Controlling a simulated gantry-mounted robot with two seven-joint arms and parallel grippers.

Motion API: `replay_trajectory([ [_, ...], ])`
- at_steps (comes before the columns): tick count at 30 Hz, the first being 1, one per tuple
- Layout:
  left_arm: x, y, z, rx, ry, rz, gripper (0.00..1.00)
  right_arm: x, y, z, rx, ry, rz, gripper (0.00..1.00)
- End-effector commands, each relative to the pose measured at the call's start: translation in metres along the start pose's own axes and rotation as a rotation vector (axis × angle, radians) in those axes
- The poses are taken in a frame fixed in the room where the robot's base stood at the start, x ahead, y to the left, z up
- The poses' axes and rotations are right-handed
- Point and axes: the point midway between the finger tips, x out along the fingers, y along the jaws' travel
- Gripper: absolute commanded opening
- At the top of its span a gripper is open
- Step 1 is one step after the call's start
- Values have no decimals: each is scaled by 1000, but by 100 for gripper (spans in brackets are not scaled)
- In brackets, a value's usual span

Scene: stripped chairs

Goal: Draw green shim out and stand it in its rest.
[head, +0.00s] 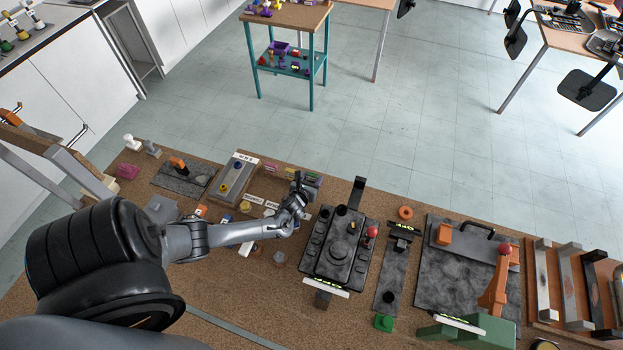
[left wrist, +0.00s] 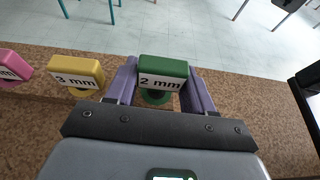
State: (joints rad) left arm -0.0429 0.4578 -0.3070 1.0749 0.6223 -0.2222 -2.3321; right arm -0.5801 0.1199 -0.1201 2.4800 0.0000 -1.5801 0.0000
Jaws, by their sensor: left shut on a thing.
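The green shim (left wrist: 163,70), marked "2 mm", sits between the two purple fingers of my left gripper (left wrist: 162,78) in the left wrist view. The fingers are shut on its block-shaped handle. A round green part shows just below the handle; whatever lies lower is hidden by the gripper body. In the head view my left gripper (head: 299,187) is over the middle of the bench, at the right end of a row of coloured blocks. I cannot tell which fixture is the shim's rest. My right gripper is not in view.
The yellow "3 mm" shim (left wrist: 77,75) and a pink shim (left wrist: 13,68) stand left of the green one. A dark machine block (head: 340,245) with a red-knobbed lever stands right of my gripper. A grey plate with two knobs (head: 236,180) lies left.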

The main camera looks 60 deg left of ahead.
Motion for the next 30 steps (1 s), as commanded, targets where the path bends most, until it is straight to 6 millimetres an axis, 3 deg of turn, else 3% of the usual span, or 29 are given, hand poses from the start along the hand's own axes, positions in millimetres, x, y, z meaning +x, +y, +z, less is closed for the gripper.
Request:
replay_trajectory([
  [7, 4, 0, -8, -1, -1, 0, 24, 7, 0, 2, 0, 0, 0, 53],
  [8, 3, 0, -8, -1, 0, -1, 54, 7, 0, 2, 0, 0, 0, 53],
  [14, 3, 1, -8, 0, 2, 2, 82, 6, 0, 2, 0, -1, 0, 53],
  [30, -4, 4, -9, 4, 5, 6, 82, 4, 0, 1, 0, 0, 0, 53],
])
